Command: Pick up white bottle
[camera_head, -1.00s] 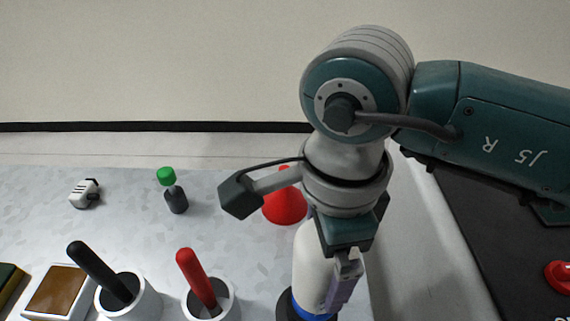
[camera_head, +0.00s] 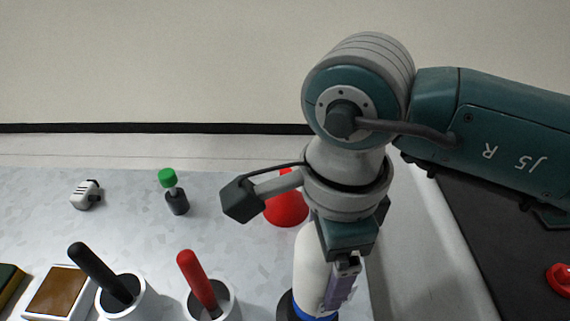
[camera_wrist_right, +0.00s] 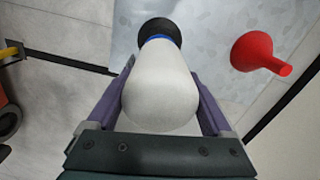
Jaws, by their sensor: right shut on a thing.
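The white bottle (camera_head: 312,262) stands near the right edge of the table in the head view, with a blue band and a black part at its lower end. My right gripper (camera_head: 341,290) comes down over it and is shut on it. In the right wrist view the white bottle (camera_wrist_right: 162,88) lies between the two purple fingers of my right gripper (camera_wrist_right: 160,105), which touch its sides. Its black end (camera_wrist_right: 160,32) points away from the wrist. The head view cuts off the bottle's lowest part. My left gripper is not in view.
A red funnel (camera_head: 286,207) stands just behind the bottle, also seen in the wrist view (camera_wrist_right: 258,53). White cups with a black handle (camera_head: 100,272) and a red handle (camera_head: 197,280) stand to the left. A small green-capped bottle (camera_head: 176,200) stands farther back.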

